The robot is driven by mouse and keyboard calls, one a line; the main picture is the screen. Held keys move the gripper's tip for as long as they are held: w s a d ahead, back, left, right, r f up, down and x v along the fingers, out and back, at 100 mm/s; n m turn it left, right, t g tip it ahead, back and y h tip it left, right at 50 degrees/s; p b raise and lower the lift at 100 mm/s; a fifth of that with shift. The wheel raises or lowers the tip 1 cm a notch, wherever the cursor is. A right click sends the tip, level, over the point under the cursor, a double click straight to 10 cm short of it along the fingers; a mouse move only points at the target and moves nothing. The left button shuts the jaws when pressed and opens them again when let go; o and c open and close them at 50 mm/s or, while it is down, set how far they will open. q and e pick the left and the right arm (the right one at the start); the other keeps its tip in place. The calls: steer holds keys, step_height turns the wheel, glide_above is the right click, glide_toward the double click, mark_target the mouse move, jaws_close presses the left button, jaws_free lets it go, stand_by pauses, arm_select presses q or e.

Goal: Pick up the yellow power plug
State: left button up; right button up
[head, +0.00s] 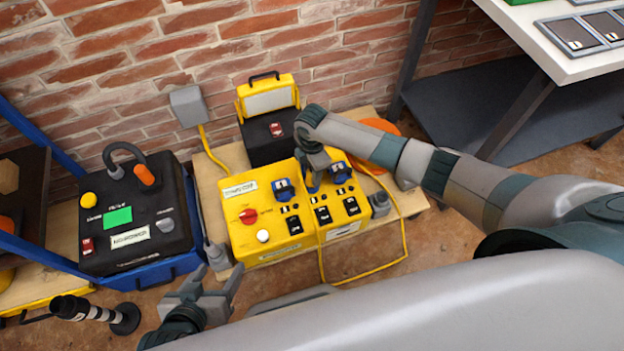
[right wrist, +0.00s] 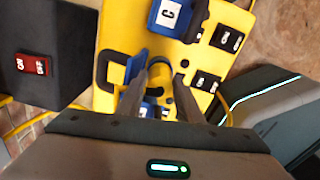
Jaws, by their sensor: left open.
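The yellow power box (head: 280,240) has blue-lidded sockets, switches and a red knob. My right gripper (head: 314,184) points down at the middle blue socket on it. In the right wrist view, the fingertips (right wrist: 164,72) lie on both sides of a small yellow and dark part, which may be the yellow plug. I cannot tell whether they touch it. A raised blue lid (right wrist: 134,66) is beside the left finger. In the head view the plug is hidden by my gripper. My left gripper (head: 217,280) is open and empty, in front of the box's left corner.
A yellow-black case (head: 268,115) stands behind the box. A yellow cable (head: 402,240) loops at right. A grey wall box (head: 188,105) and white table (head: 560,60) are nearby.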

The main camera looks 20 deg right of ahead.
steer(key=shift+f, duration=0.7)
arm_select(q)
steer(key=shift+w+d+r+t, duration=0.15)
steer(key=shift+d+r+t, duration=0.15)
arm_select(e)
steer(key=shift+c, duration=0.5)
steer(key=c, duration=0.6)
steer(key=shift+r, duration=0.1)
steer(key=shift+c, duration=0.2)
steer(key=shift+r, duration=0.45)
step_height(320, 180, up, 4)
steer(key=shift+d+f+p, duration=0.1)
steer(key=shift+f+p, duration=0.1)
steer(key=shift+p, duration=0.45)
arm_select(q)
steer(key=s+a+g, duration=0.1)
steer(key=s+a+f+g+y+p, duration=0.1)
steer(key=a, duration=0.1)
steer(key=s+a+g+p, duration=0.1)
steer(key=shift+a+f+y, duration=0.25)
steer(key=shift+f+y, duration=0.05)
steer(key=shift+f, duration=0.1)
arm_select(e)
steer(key=s+d+r, duration=0.6)
steer(key=d, duration=0.3)
steer(key=shift+s+d+r, duration=0.15)
steer(key=shift+d+r, duration=0.05)
steer(key=shift+d, duration=0.15)
